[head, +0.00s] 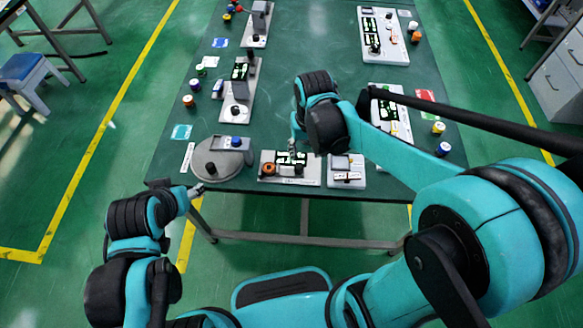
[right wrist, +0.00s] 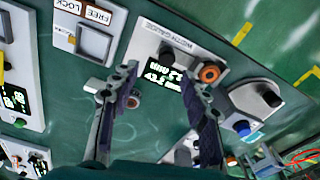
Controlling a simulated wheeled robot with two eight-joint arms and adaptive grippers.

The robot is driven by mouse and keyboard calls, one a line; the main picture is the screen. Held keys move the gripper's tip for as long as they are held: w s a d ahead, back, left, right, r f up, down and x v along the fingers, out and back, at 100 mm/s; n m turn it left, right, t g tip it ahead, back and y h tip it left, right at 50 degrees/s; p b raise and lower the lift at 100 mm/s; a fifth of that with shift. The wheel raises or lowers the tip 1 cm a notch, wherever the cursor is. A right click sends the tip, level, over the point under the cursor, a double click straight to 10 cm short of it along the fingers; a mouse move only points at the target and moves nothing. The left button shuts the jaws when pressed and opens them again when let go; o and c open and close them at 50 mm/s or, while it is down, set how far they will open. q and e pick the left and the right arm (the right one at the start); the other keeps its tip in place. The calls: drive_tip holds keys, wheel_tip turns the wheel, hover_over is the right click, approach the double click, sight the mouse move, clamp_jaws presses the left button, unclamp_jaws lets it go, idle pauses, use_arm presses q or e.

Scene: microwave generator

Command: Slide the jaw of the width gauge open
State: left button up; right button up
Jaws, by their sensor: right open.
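The width gauge (head: 308,180) is a pale plate at the table's near edge, with a lit black display and an orange knob (head: 268,169) at its left. In the right wrist view the gauge (right wrist: 143,40) bears an upside-down WIDTH GAUGE label, and its display reads about 43.5 mm. The orange knob (right wrist: 209,73) is at the display's right there. I cannot clearly make out the jaw. My right gripper (head: 292,150) is over the gauge; its open, empty fingers (right wrist: 158,82) straddle the display area in the wrist view. My left gripper (head: 197,189) is beside a round grey base; its fingers are too small to read.
The round grey base (head: 205,168) with a blue button stands left of the gauge. A LOCK/FREE panel (right wrist: 95,42) is close on the gauge's other side. Other devices and small coloured pots stand farther back. The green table (head: 300,50) has a clear middle strip.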

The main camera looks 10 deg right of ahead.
sight(299, 166)
drive_tip(key=shift+w+a+f+g, duration=0.2)
drive_tip(key=shift+w+a+f, duration=0.15)
drive_tip(key=shift+f, duration=0.25)
drive_tip(key=shift+w+a+f+g, duration=0.2)
drive_tip(key=shift+w+a+f, duration=0.1)
drive_tip(key=shift+f, duration=0.55)
wheel_tip(299, 166, down, 7)
drive_tip(key=b, duration=0.3)
drive_tip(key=shift+f+b, duration=0.15)
drive_tip(key=shift+b, duration=0.15)
use_arm(q)
drive_tip(key=f, duration=0.3)
drive_tip(key=shift+a+f, duration=0.3)
drive_tip(key=shift+f, duration=0.05)
